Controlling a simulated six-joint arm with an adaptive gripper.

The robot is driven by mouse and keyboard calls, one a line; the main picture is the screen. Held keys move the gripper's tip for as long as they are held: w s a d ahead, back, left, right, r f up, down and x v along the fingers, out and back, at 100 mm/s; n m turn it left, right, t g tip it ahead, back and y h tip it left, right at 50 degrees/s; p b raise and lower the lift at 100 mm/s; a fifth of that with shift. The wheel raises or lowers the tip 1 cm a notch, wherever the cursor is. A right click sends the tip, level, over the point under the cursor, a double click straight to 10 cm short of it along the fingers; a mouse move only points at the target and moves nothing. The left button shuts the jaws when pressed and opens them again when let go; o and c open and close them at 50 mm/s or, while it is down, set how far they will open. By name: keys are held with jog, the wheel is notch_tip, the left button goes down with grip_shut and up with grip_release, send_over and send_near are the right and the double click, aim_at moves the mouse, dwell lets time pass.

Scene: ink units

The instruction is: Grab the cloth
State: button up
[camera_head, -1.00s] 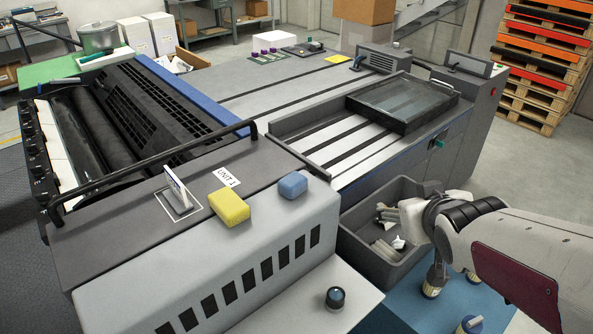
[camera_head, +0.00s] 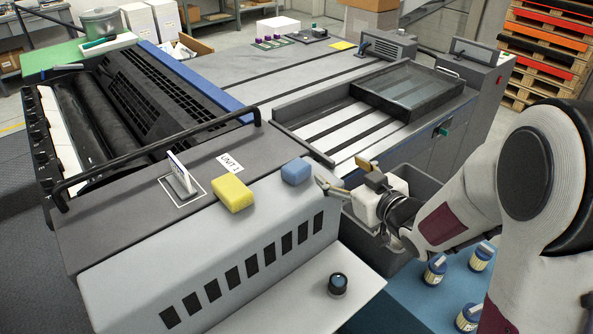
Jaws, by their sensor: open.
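A blue folded pad (camera_head: 297,171) and a larger yellow pad (camera_head: 232,192) lie side by side on top of the grey press cover, near its right end. Either could be a cloth or a sponge; I cannot tell which. My gripper (camera_head: 341,175) is open and empty just right of the blue pad, apart from it, its fingers pointing left. Its height above the cover is unclear. The grey bin (camera_head: 418,176) behind and below my gripper is mostly hidden by my arm, and its contents do not show.
A dark round knob (camera_head: 337,283) sits on the lower ledge. Several blue-capped jars (camera_head: 436,268) stand on the blue surface at lower right.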

aim_at(303, 173)
jog(key=a+f+y, duration=0.1)
jog(key=a+y, duration=0.1)
jog(key=a, duration=0.1)
jog(key=a+f+n+y, duration=0.1)
jog(key=shift+s+a+f, duration=0.2)
jog(key=shift+s+f, duration=0.15)
jog(key=shift+s+a+f+g+y, duration=0.2)
jog(key=shift+a+y, duration=0.15)
jog(key=shift+y, duration=0.15)
jog(key=shift+s+a+f+g+y, duration=0.15)
jog(key=shift+a+y, duration=0.15)
jog(key=shift+y, duration=0.2)
jog(key=shift+r, duration=0.1)
jog(key=shift+x, duration=1.3)
jog(key=shift+x, duration=2.6)
jog(key=shift+w+d+r, duration=0.15)
jog(key=shift+r, duration=0.05)
jog(key=c, duration=1)
